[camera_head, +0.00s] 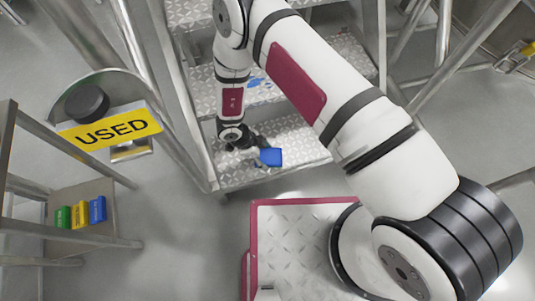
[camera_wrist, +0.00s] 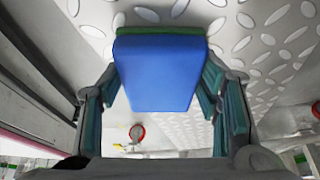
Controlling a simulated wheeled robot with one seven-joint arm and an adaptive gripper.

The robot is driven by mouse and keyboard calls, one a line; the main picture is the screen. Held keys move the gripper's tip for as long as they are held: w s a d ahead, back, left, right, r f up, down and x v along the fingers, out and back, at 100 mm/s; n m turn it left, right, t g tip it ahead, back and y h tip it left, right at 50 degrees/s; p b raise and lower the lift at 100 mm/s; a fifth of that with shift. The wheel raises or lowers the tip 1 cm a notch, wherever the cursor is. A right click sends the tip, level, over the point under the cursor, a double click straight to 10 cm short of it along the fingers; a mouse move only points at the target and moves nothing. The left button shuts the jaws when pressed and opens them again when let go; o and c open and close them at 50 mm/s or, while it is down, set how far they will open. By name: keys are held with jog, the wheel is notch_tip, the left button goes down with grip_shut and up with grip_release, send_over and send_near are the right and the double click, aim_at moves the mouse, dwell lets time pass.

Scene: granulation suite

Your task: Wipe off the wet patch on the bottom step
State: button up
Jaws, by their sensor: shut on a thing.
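My gripper (camera_head: 252,148) is shut on a blue block with a green layer (camera_wrist: 158,72), like a wiping pad. In the wrist view it fills the space between my fingers (camera_wrist: 160,95), its green edge facing the diamond plate. In the head view the blue pad (camera_head: 271,157) is at the bottom step (camera_head: 305,150), near its front left part. I cannot tell whether it touches the plate. A small blue mark shows beside my gripper on the bottom step, partly hidden, and I cannot make out its extent.
Blue marks (camera_head: 258,82) lie on the step above. A yellow "USED" sign (camera_head: 112,130) stands left of the stair rail. A low shelf (camera_head: 75,190) at left holds green, yellow (camera_head: 80,214) and blue blocks. Metal stair rails flank the steps.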

jog(key=shift+s+a+f, duration=0.1)
jog(key=shift+s+a, duration=0.15)
jog(key=shift+a, duration=0.4)
jog(key=shift+s+a+f, duration=0.1)
jog(key=shift+s+a, duration=0.15)
jog(key=shift+a, duration=0.35)
jog(key=shift+w+d+r+p, duration=0.1)
jog(key=shift+r+p, duration=1)
jog(key=shift+r, duration=0.45)
jog(key=shift+d+r+p, duration=0.1)
jog(key=shift+r+p, duration=1)
jog(key=shift+r, duration=0.45)
jog(key=shift+r+p, duration=1.25)
jog(key=shift+r, duration=0.3)
